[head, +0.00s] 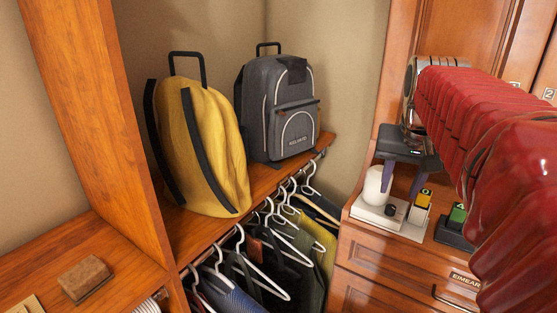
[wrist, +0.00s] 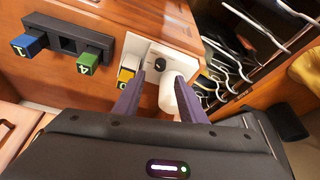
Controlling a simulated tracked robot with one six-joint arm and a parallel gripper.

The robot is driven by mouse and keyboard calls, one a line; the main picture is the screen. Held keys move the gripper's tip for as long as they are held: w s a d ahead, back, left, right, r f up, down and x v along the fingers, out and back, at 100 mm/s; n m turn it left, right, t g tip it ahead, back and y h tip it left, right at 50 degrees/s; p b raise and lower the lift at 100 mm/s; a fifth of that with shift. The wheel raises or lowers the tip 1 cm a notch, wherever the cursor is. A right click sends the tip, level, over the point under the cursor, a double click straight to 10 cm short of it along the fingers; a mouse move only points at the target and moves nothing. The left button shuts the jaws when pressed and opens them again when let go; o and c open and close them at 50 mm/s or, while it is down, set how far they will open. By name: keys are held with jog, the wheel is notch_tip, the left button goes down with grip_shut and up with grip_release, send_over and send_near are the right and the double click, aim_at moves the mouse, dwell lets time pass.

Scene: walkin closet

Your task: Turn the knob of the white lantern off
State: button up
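The white lantern (head: 379,216) stands on top of the wooden drawer unit. It has a flat white base and an upright white cylinder (head: 374,185). Its black knob (head: 391,210) sits on the base beside the cylinder and also shows in the wrist view (wrist: 160,64). My gripper (head: 400,190) is above the base with its two purple fingers spread apart and nothing between them. In the wrist view, the fingertips (wrist: 160,79) flank the line to the knob, and the right finger overlaps the cylinder. I cannot tell whether a finger touches the lantern.
A yellow block (head: 424,198) stands right of the knob. A dark rack (wrist: 68,43) holds a green block (wrist: 88,62) and a blue block (wrist: 27,45). Left are hanging clothes (head: 270,250), a yellow backpack (head: 200,145) and a grey backpack (head: 280,110) on a shelf.

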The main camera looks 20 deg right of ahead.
aim_at(391, 208)
jog(key=x, duration=0.8)
grip_shut()
jog(key=shift+a, duration=0.1)
